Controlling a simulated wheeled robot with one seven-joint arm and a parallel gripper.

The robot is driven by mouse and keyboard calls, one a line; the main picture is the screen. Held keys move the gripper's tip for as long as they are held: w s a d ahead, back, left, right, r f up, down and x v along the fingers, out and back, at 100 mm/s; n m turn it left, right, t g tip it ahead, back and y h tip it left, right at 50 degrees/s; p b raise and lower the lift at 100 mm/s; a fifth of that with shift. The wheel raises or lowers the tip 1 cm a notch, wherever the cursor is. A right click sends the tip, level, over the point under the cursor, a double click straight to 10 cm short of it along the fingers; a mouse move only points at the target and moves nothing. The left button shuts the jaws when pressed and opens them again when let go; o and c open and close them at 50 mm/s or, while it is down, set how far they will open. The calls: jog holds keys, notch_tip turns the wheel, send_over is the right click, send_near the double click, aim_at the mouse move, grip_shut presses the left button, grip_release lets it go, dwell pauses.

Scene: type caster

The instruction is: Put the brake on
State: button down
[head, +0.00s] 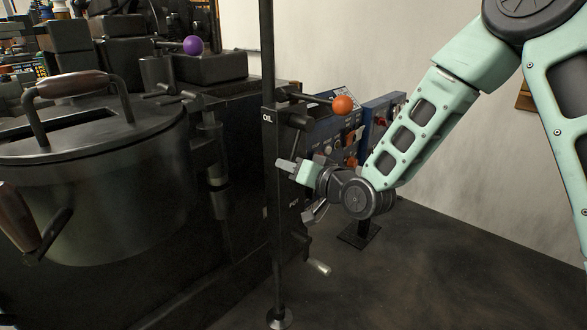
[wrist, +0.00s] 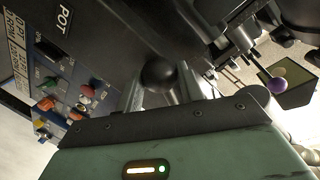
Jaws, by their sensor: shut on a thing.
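My gripper (head: 297,189) is at the right side of the dark casting machine, by the upright black post, below the "OIL" label. In the wrist view my gripper's two fingers (wrist: 161,92) are on either side of a round black knob (wrist: 158,73) and are shut on it. In the head view this knob is hidden by the post and gripper. No label marks a brake, so I cannot tell whether the knob belongs to it. An orange ball knob (head: 343,105) on a lever stands just above my gripper. A purple ball knob (head: 192,45) also shows in the wrist view (wrist: 277,86).
A dark pot (head: 95,220) with a handled lid fills the left. The black post (head: 277,245) stands close to my gripper. A blue control panel (wrist: 72,85) with several buttons and knobs is behind it.

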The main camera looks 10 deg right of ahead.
jog(key=c, duration=1.2)
grip_release()
jog(key=shift+s, duration=0.1)
jog(key=p+v, duration=0.2)
jog(key=v, duration=0.1)
jog(key=p+v, duration=0.6)
jog(key=v, duration=0.1)
jog(key=shift+r, duration=0.4)
jog(key=shift+d+p, duration=0.2)
jog(key=shift+p, duration=1)
jog(key=p, duration=0.2)
jog(key=s+p, duration=0.1)
jog(key=p, duration=0.2)
jog(key=shift+s+d+f, duration=0.2)
jog(key=shift+s+d, duration=0.05)
jog(key=shift+s, duration=0.1)
